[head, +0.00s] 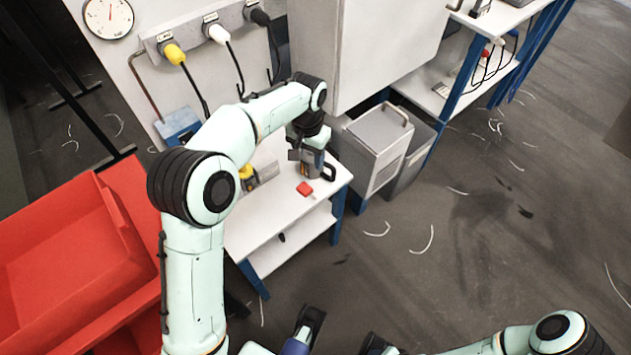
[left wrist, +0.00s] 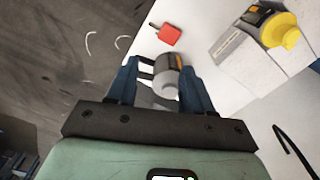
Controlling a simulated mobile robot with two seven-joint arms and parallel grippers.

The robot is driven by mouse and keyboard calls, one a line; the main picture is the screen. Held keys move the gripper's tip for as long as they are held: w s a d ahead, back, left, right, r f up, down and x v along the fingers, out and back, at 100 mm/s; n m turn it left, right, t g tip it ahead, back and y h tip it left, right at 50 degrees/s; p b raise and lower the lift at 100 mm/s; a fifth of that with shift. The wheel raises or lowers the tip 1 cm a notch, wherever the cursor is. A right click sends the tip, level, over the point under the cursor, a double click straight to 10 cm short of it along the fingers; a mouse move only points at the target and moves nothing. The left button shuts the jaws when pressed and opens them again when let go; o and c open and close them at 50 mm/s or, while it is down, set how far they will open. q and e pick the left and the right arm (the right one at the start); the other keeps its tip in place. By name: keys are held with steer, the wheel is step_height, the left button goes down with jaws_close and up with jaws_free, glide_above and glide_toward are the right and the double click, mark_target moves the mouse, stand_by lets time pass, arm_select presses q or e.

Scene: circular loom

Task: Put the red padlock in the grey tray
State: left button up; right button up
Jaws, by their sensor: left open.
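The red padlock (head: 304,188) lies on the white workbench top near its front right edge. In the left wrist view the padlock (left wrist: 169,36) lies beyond my fingertips, its dark shackle pointing left. My left gripper (head: 307,160) is low over the bench, just behind the padlock in the head view, and apart from it. In the left wrist view it is open (left wrist: 161,80), with a grey bottle-like thing (left wrist: 165,75) with a dark and orange band showing between its fingers. I cannot make out the grey tray for certain.
A grey cabinet with a handle (head: 375,145) stands right of the bench. Red bins (head: 75,250) are at the left. Open floor (head: 450,270) lies to the right.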

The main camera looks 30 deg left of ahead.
arm_select(q)
step_height(320, 180, down, 8)
steer(key=shift+r+b, duration=0.25)
steer(key=shift+b, duration=0.65)
steer(key=b, duration=0.2)
glide_above(310, 193)
step_height(310, 193, down, 5)
steer(key=shift+a, duration=0.1)
arm_select(e)
steer(key=w+d+f+t, duration=0.1)
steer(key=w+d+f, duration=0.1)
steer(key=w+f, duration=0.2)
steer(key=shift+w+d+f+t+h, duration=0.15)
steer(key=shift+w+d+t+h, duration=0.1)
steer(key=shift+w+t+h, duration=0.25)
arm_select(q)
steer(key=shift+f+p, duration=0.3)
arm_select(e)
steer(key=shift+w, duration=0.1)
arm_select(q)
jaws_close()
steer(key=o, duration=0.5)
jaws_free()
steer(key=shift+o, duration=0.2)
